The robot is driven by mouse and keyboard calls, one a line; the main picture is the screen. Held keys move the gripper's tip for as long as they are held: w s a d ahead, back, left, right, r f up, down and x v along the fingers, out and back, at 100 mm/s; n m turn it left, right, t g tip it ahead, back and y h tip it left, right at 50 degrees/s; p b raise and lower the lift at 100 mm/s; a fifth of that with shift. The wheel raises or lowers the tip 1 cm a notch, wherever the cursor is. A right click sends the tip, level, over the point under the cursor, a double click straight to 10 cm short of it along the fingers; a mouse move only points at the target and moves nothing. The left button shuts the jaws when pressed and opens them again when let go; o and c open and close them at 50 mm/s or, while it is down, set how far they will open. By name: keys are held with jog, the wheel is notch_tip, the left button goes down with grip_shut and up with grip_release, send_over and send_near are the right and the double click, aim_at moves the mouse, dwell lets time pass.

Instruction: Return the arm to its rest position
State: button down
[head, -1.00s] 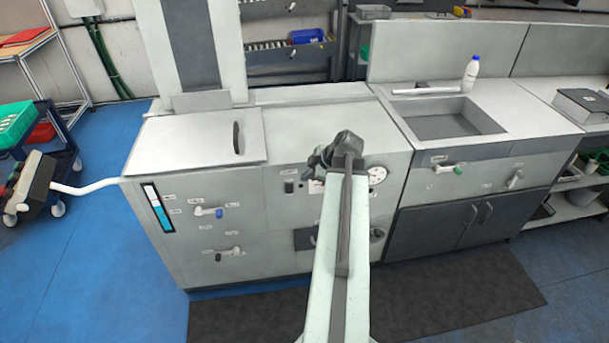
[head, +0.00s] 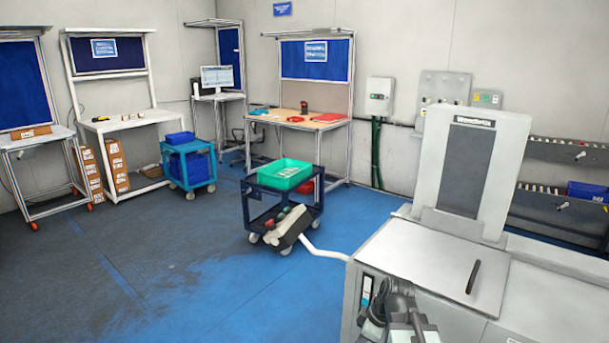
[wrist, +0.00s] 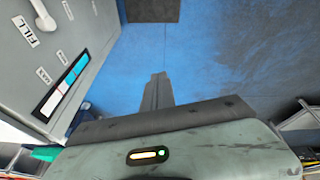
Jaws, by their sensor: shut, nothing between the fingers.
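My gripper (wrist: 158,88) shows in the wrist view as two dark fingers pressed together, with nothing between them. It points out over the blue floor (wrist: 215,60), beside the grey machine's front panel at left. In the head view the dark end of my arm (head: 393,303) is low at the right, in front of the machine's near corner. The fingers cannot be made out there, and most of the arm is below the picture.
The grey machine (head: 420,255) with a flat lid fills the right, close to my arm. A white pipe (head: 325,252) sticks out from its left side. A dark cart (head: 262,210) with a green bin (head: 285,174) stands beyond. Blue floor (head: 160,270) at left is clear.

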jog(key=s+m+h, duration=0.1)
jog(key=s+m, duration=0.1)
jog(key=m, duration=0.2)
jog(key=s+m+g+h, duration=0.1)
jog(key=s+m, duration=0.1)
jog(key=m, duration=0.2)
jog(key=s+a+f+m+g+h, duration=0.1)
jog(key=m, duration=0.3)
jog(key=shift+s+m, duration=0.4)
jog(key=shift+f, duration=0.1)
